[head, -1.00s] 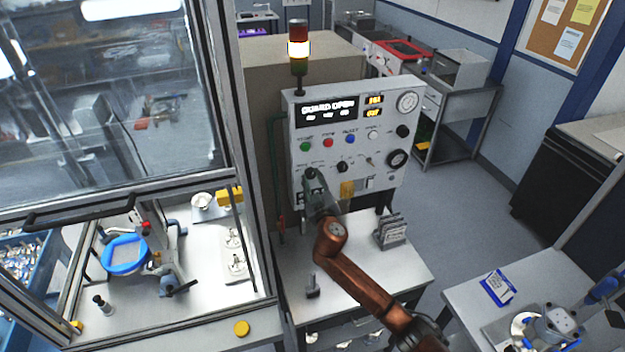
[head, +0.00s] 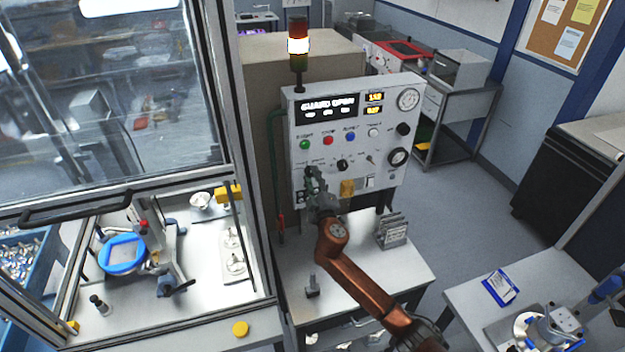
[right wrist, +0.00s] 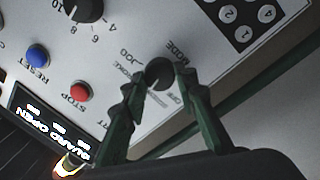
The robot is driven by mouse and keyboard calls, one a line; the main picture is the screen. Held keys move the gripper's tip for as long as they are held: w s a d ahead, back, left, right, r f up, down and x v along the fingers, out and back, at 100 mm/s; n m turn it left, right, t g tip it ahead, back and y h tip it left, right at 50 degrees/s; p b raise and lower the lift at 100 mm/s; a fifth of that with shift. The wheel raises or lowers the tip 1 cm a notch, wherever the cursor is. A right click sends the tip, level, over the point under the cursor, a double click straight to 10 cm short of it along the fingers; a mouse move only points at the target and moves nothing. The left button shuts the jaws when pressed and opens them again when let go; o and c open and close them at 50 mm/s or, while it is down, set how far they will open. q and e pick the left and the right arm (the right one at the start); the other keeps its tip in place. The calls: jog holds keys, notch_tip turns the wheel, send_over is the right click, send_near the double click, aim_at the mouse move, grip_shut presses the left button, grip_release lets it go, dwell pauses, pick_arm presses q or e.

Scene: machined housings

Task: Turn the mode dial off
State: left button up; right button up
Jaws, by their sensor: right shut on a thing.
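The mode dial (right wrist: 159,73) is a round dark knob on the pale control panel (head: 398,172), with the words MODE, JOG and OFF printed around it in the right wrist view. Where its pointer stands is too dark to tell. My right gripper (right wrist: 154,78) has one green-grey finger on each side of the dial and is shut on it. In the head view the right gripper (head: 315,178) is at the panel's lower left and hides the dial. My left gripper is not in view.
A green button (head: 305,144), red button (head: 328,140) and blue button (head: 350,136) sit above the dial, and a black knob (head: 343,165) to its right. The display (head: 327,106) reads GUARD OPEN. A glass-fronted enclosure (head: 110,195) stands close on the left.

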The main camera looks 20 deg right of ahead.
jog(key=n, duration=0.6)
jog(key=shift+f+y, duration=0.1)
jog(key=shift+y, duration=0.2)
jog(key=n+y, duration=0.1)
jog(key=n, duration=0.5)
jog(key=shift+d+p, duration=0.1)
jog(key=shift+p, duration=0.25)
jog(key=shift+f+n, duration=0.1)
jog(key=shift+n, duration=0.3)
jog(key=o, duration=1.2)
jog(key=shift+c, duration=0.2)
jog(key=s+f, duration=0.1)
jog(key=s, duration=1.1)
jog(key=shift+d, duration=0.25)
